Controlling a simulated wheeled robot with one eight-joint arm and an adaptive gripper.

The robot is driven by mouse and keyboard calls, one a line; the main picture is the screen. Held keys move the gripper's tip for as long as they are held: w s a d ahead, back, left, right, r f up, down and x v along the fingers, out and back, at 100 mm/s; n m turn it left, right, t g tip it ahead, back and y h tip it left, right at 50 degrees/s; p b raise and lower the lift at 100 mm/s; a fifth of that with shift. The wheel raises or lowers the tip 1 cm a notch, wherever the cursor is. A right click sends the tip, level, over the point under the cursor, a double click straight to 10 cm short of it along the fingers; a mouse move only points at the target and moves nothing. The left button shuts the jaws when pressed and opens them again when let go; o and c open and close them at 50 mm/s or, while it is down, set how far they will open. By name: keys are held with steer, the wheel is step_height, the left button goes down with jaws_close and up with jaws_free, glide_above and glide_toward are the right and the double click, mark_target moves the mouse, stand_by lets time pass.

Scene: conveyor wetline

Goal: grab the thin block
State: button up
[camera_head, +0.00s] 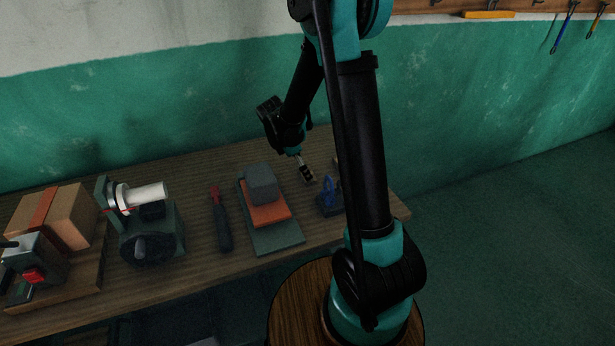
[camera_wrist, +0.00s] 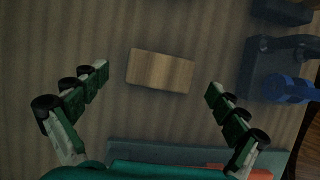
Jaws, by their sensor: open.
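A light wooden block (camera_wrist: 160,69), the only thin block I can make out, lies flat on the table in the wrist view. My gripper (camera_wrist: 158,81) is open, with one finger to the left of the block and one to the right. There is a gap on each side, and neither finger touches it. I cannot make out the wooden block there. Its height below my fingers is hard to judge.
A green board (camera_head: 278,238) bears an orange block (camera_head: 269,217) and a grey block (camera_head: 262,186). A dark tool with a blue part (camera_head: 328,200) stands to its right.

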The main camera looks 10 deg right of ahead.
steer(key=shift+x, duration=0.85)
steer(key=shift+r, duration=0.1)
steer(key=shift+c, duration=0.3)
steer(key=c, duration=1.1)
steer(key=shift+c, duration=0.3)
steer(key=shift+r, duration=0.15)
